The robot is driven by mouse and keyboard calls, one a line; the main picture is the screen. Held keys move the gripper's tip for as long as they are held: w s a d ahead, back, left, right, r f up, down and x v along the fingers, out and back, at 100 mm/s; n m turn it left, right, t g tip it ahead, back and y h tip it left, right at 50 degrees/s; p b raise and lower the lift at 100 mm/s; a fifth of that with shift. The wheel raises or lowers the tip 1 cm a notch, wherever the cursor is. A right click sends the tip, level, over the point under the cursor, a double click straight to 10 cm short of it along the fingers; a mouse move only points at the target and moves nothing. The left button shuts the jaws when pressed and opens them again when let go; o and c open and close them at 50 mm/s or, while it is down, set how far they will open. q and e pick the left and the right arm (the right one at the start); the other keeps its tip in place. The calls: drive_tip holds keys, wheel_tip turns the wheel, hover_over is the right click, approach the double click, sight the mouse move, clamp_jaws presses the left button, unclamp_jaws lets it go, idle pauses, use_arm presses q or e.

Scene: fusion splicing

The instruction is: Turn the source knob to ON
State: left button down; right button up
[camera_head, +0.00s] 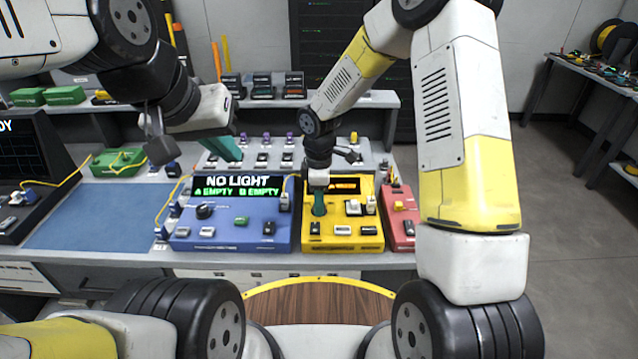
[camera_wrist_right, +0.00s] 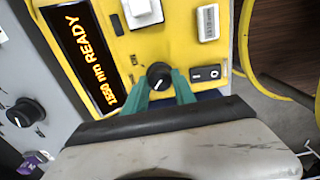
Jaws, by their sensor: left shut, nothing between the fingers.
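The yellow source box (camera_head: 343,244) stands on the bench, its display reading "1550 nm READY" in the right wrist view. Its black round knob (camera_wrist_right: 158,75) with a pale pointer mark sits beside that display. The green fingers of my right gripper (camera_wrist_right: 160,84) are on either side of the knob; whether they press on it is not clear. In the head view my right gripper (camera_head: 319,206) reaches down onto the yellow box and hides the knob. My left gripper (camera_head: 228,150) is shut and empty, above and behind the blue box.
A blue box (camera_head: 240,236) showing "NO LIGHT, A EMPTY B EMPTY" stands left of the yellow box, a red box (camera_head: 402,231) right of it. A rocker switch (camera_wrist_right: 207,73) and white button are near the knob. A blue mat (camera_head: 95,215) lies clear at left.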

clamp_jaws()
drive_tip(key=m, duration=0.8)
drive_tip(key=shift+m, duration=0.3)
drive_tip(key=m, duration=0.9)
drive_tip(key=shift+m, duration=0.3)
